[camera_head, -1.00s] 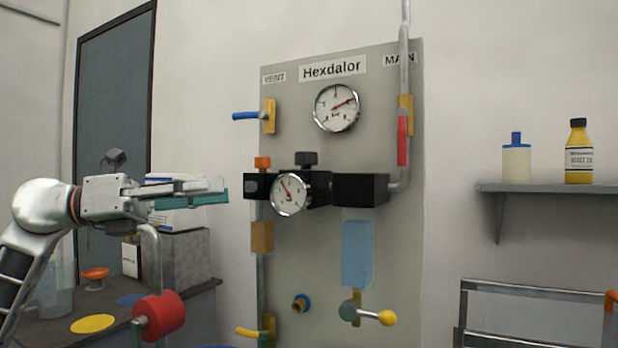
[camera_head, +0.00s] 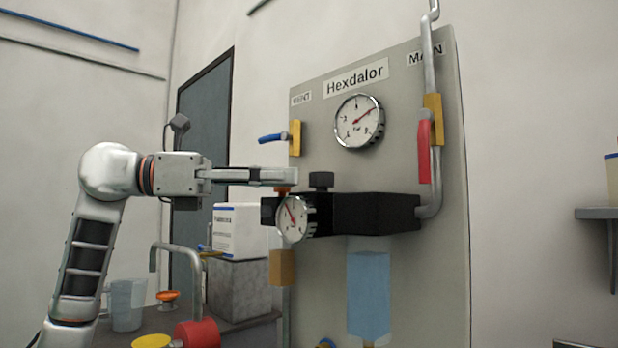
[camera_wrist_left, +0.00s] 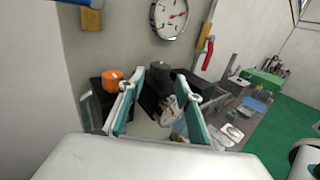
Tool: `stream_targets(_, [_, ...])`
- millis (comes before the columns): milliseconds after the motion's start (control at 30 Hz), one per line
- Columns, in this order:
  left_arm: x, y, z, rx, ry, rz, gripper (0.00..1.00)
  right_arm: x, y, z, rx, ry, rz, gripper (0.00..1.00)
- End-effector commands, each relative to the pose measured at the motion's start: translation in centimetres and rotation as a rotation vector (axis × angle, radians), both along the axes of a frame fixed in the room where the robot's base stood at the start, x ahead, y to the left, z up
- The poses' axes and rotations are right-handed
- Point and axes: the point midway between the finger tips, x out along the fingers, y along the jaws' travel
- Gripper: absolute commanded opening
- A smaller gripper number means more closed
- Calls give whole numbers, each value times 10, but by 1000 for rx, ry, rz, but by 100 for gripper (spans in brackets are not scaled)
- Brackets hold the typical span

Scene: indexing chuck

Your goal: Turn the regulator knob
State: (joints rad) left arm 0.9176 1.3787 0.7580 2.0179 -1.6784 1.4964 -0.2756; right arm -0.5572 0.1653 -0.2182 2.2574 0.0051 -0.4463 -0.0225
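A black knob (camera_head: 321,180) stands on top of the black regulator block (camera_head: 375,212) on the grey panel. An orange knob (camera_head: 283,190) sits just left of it, partly hidden by my left gripper. My left gripper (camera_head: 292,176) comes in level from the left, its tips just short of the black knob. In the left wrist view the gripper (camera_wrist_left: 160,80) is open and empty. The black knob (camera_wrist_left: 162,72) shows between its fingertips there, and the orange knob (camera_wrist_left: 113,78) lies outside the left finger. I see no contact with the black knob.
A small gauge (camera_head: 292,218) sits below the fingertips and a larger gauge (camera_head: 359,121) above. A blue vent lever (camera_head: 272,138) and a red main lever (camera_head: 424,150) flank them. A bench with a red cylinder (camera_head: 198,333) and a clear jug (camera_head: 126,304) stands lower left.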

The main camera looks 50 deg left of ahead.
Motion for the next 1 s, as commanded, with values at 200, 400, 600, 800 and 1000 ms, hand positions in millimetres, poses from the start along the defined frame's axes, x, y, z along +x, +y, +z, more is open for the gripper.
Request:
stream_targets(200, [26, -16, 1, 4, 1, 0, 34, 3, -1, 4, -1, -9, -2, 40])
stream_targets(400, [37, -22, 0, 1, 1, 0, 34, 2, -2, 1, -4, -4, -2, 40])
stream_targets(600, [38, -23, 0, 0, 0, -1, 34, 1, -3, -3, -6, 1, -3, 40])
stream_targets(800, [38, -23, 0, 0, 0, -1, 6, 2, -3, -1, -6, -1, -3, 40])
stream_targets(1000, [39, -23, -2, 2, 3, 11, 6, 1, -3, -2, -4, 0, -4, 40])
